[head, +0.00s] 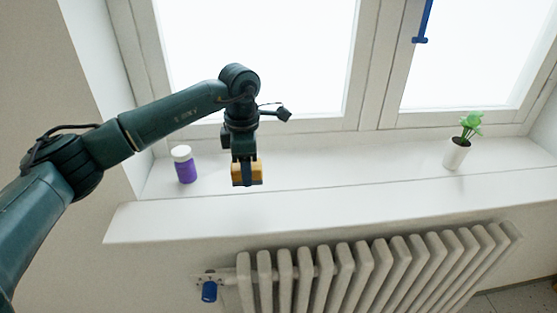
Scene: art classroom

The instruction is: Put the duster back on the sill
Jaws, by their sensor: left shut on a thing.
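My left gripper (246,183) is shut on the duster (258,172), a small yellow-orange block with a dark part along its lower edge. The gripper points down, and its fingers cover the middle of the duster. The duster shows in front of the white window sill (340,198), toward its left half. I cannot tell whether the duster touches the sill or hangs just above it. My right gripper is not in view.
A purple jar (186,172) with a white lid stands on the sill left of the duster. A small green plant in a white pot (455,154) stands at the right. The sill between them is clear. A radiator (370,270) is below, with a blue valve knob (209,292).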

